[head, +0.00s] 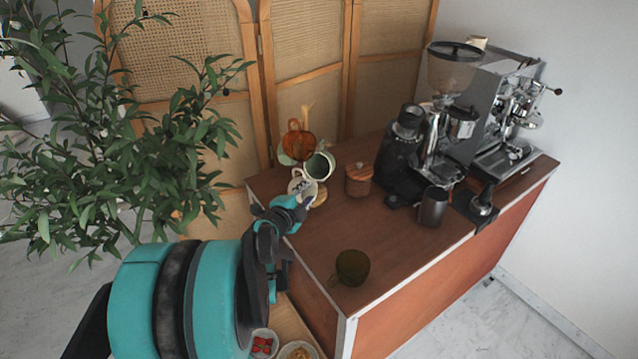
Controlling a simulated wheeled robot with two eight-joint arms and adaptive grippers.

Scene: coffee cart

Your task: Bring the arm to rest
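My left arm reaches in from the lower left in the head view. Its teal and black gripper (296,208) is over the left edge of the wooden cart top (390,250). The fingertips lie just in front of a white patterned mug (303,185) in the picture. I cannot tell whether they touch it, or whether the fingers are open or shut. My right gripper is out of view.
A cup stand holds the white mug, a pale green mug (319,165) and an orange cup (298,143). A dark glass mug (351,267) stands near the front. A wooden jar (359,180), grinder (400,150) and espresso machine (505,115) stand behind. A plant (120,140) is left.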

